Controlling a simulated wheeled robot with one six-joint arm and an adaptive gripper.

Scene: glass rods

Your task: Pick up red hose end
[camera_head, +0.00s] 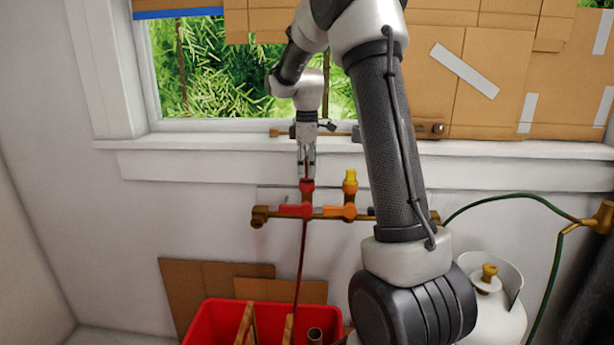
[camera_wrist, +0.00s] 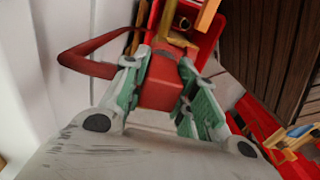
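The red hose end (camera_wrist: 160,85) is a red block between my gripper's two green-padded fingers in the wrist view. My gripper (camera_wrist: 165,62) has a finger against each side of it and looks shut on it. A dark red hose (camera_wrist: 85,62) loops out to the left there. In the camera_head view my gripper (camera_head: 306,176) points down at a red fitting (camera_head: 306,186) above a red valve handle (camera_head: 296,209). The thin red hose (camera_head: 301,255) hangs below toward the bin. The fine contact at the fingertips is too small to tell in that view.
A brass pipe (camera_head: 260,216) runs along the wall, with an orange valve (camera_head: 340,211) and yellow fitting (camera_head: 350,178) right of the red one. The window sill (camera_head: 200,145) is close behind. A red bin (camera_head: 212,322) stands below, and a white tank (camera_head: 505,310) at right.

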